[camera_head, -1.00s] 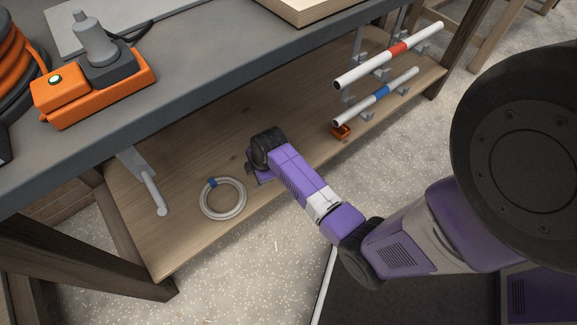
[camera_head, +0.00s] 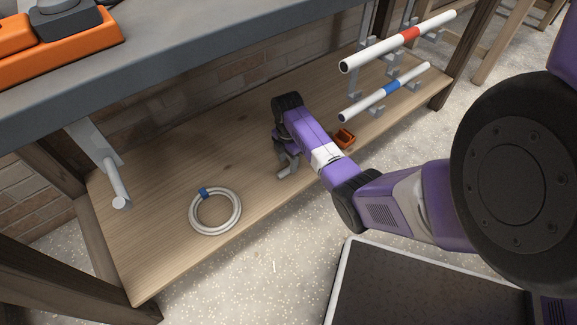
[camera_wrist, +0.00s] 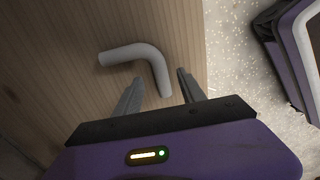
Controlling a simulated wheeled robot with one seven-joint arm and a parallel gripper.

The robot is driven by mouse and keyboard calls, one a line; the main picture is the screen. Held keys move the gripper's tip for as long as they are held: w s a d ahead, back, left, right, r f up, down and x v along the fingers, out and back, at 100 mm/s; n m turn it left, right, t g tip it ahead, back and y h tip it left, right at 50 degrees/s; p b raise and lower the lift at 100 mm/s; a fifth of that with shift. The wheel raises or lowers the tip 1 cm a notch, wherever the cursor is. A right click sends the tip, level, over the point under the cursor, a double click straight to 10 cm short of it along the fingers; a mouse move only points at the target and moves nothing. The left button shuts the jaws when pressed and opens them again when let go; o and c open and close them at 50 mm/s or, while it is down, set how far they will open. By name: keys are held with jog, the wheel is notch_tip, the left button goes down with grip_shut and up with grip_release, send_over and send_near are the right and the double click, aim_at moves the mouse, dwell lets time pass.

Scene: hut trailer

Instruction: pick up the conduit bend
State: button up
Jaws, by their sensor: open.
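The conduit bend (camera_wrist: 152,53) is a grey, L-shaped piece of pipe lying on the wooden shelf in the wrist view. One leg points left; the other points down the picture. My gripper (camera_wrist: 160,77) is open, with a finger on each side of the downward leg and a visible gap to both. I cannot tell how high the fingers are above the shelf. In the head view my gripper (camera_head: 283,148) is low over the shelf's middle, partly hidden by my wrist. Grey shapes beneath it blend together there, so the bend is hard to separate from the fingers.
A pale cable ring with a blue band (camera_head: 234,222) lies left on the shelf (camera_head: 155,245). The grey bench top (camera_head: 190,50) overhangs the shelf. Bare shelf surrounds the ring.

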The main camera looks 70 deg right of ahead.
aim_at(288, 168)
notch_tip(288, 168, down, 4)
jog(key=shift+r+b, duration=0.2)
jog(key=shift+b, duration=0.65)
jog(key=shift+a+r, duration=0.1)
grip_shut()
jog(key=shift+r, duration=0.1)
notch_tip(288, 168, up, 20)
jog(key=p, duration=0.9)
jog(key=shift+p, duration=0.35)
